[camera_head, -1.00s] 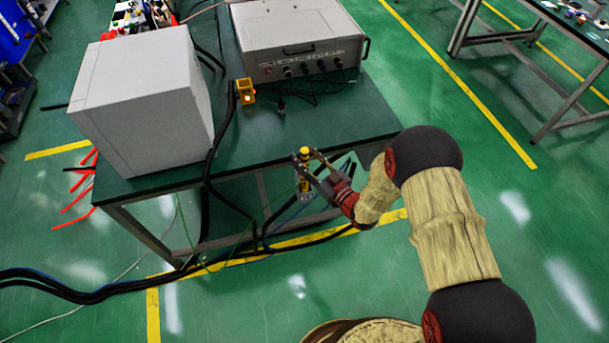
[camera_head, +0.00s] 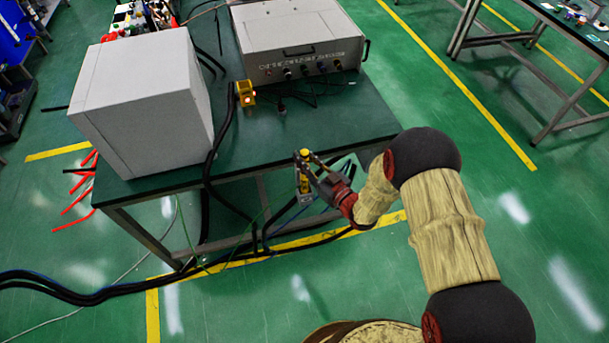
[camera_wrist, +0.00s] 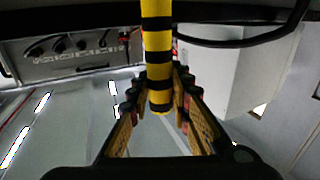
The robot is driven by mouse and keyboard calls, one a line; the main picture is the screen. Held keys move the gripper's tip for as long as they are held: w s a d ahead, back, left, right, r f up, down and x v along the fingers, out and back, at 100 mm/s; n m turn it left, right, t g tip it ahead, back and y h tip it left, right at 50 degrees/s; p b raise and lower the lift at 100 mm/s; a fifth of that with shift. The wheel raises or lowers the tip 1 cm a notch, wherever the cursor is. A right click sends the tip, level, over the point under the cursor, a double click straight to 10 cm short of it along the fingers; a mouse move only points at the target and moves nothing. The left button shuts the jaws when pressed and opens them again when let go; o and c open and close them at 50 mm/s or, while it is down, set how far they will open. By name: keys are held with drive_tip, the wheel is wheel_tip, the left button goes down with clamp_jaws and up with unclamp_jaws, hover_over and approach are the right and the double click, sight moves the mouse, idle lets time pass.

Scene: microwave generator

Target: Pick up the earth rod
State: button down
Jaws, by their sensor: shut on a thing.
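The earth rod (camera_wrist: 157,50) is yellow with black bands. In the wrist view it runs down from the top edge to between my fingers. My gripper (camera_wrist: 160,98) is shut on it near the rod's end. In the head view the rod (camera_head: 304,172) stands roughly upright at the front edge of the green-topped table (camera_head: 290,140), with my gripper (camera_head: 312,172) around it from the right. The fingers cover part of the rod there. I cannot tell whether the rod touches the table edge.
A large pale box (camera_head: 145,105) and a grey instrument case (camera_head: 300,45) with knobs stand on the table. A small yellow device (camera_head: 245,92) sits between them. Black cables (camera_head: 225,130) hang over the front edge and run along the floor.

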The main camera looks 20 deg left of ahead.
idle(0.8)
wheel_tip(320, 180, up, 12)
drive_tip(key=p, duration=0.4)
drive_tip(key=shift+r, duration=0.2)
